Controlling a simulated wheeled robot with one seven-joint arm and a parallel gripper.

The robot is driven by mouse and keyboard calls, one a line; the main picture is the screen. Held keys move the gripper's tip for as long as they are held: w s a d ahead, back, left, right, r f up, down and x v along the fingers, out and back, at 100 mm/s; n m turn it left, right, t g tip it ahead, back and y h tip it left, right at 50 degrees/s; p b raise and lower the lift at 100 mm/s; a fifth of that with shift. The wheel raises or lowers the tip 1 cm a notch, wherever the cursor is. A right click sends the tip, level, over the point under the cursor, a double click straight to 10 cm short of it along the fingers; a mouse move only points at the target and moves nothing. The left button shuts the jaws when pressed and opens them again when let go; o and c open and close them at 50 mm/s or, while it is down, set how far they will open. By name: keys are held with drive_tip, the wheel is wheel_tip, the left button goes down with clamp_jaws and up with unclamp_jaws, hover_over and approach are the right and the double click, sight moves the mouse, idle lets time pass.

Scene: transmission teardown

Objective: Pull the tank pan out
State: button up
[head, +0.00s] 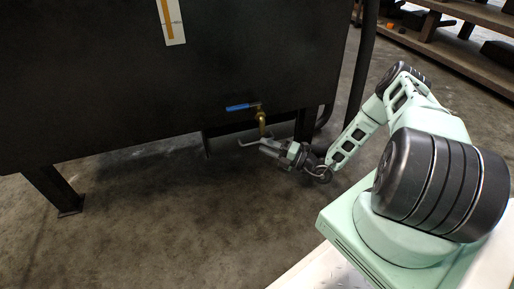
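The tank (180,75) is a large black box on legs that fills the upper left of the head view. No pan can be made out with certainty; the space under the tank is very dark. A dark panel (230,127) shows below the tank's lower edge, and I cannot tell whether it is part of the pan. My gripper (251,144) is low in front of this panel, just below the valve. A thin grey piece shows at its fingertips. I cannot tell whether this is a finger or a handle, nor whether the gripper holds anything.
A brass valve (261,117) with a blue lever (243,107) sticks out of the tank just above my gripper. A tank leg (55,190) stands at left. Wooden shelving (455,45) is at the upper right. The concrete floor (170,235) in front is clear.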

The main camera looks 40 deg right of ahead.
sight(257, 142)
drive_tip(key=shift+b+x, duration=0.7)
drive_tip(key=shift+x, duration=1.4)
clamp_jaws()
drive_tip(key=shift+s, duration=0.15)
